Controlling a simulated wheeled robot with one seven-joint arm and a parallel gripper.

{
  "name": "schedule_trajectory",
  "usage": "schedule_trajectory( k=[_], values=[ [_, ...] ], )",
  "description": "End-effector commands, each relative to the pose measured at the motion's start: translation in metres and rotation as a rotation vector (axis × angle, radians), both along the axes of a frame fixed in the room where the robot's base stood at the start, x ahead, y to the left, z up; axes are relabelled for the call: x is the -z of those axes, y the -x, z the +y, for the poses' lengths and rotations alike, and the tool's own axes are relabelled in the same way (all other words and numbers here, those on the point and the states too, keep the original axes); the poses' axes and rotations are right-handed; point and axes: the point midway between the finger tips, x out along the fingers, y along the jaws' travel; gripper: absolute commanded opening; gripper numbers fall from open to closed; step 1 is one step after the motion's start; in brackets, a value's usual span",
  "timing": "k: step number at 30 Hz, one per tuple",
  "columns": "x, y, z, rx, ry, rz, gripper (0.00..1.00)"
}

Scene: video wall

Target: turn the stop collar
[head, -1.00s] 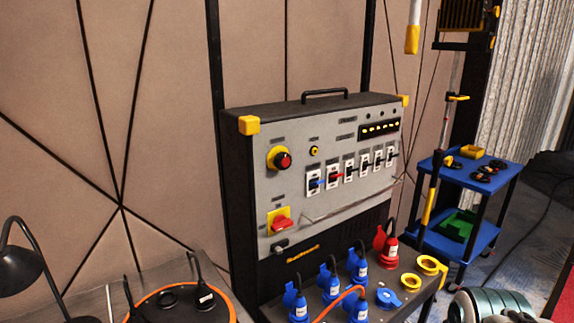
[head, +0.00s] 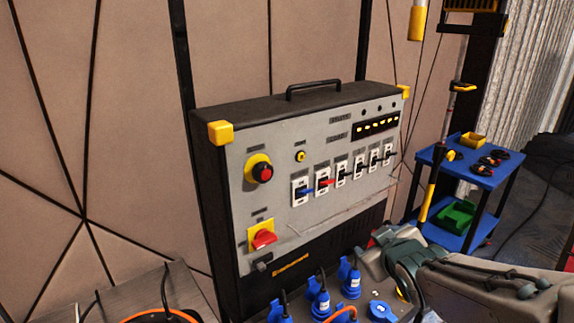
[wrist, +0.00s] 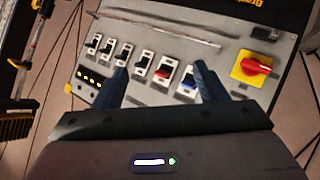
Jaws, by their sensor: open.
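The red stop button in its round yellow collar (head: 258,170) is on the upper left of the grey control panel (head: 228,205) in the head view. The collar does not show in the wrist view, where my gripper body covers the lower part of the panel. Below the stop is a red rotary switch on a yellow plate (head: 262,238); it also shows at the right of the wrist view (wrist: 255,67). My gripper (wrist: 160,85) is open and empty, with its two dark fingers pointing at the panel. In the head view my arm reaches in from the right, away from the collar.
A row of breaker switches (head: 340,172) crosses the panel, with a thin rod below them. Blue plugs (head: 350,280) stand below the panel, close to my arm. A blue cart (head: 470,175) stands at right. Space before the collar looks clear.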

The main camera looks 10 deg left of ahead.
Motion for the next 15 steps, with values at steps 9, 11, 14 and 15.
schedule_trajectory(
  k=[9,11,14,15],
  values=[
    [-0.062,-0.01,0.114,-0.489,-0.018,-0.411,0.66],
    [-0.069,-0.005,0.128,-0.552,-0.031,-0.463,0.66],
    [-0.077,0.003,0.144,-0.625,-0.054,-0.524,0.66],
    [-0.08,0.005,0.148,-0.643,-0.061,-0.541,0.66]
  ],
)
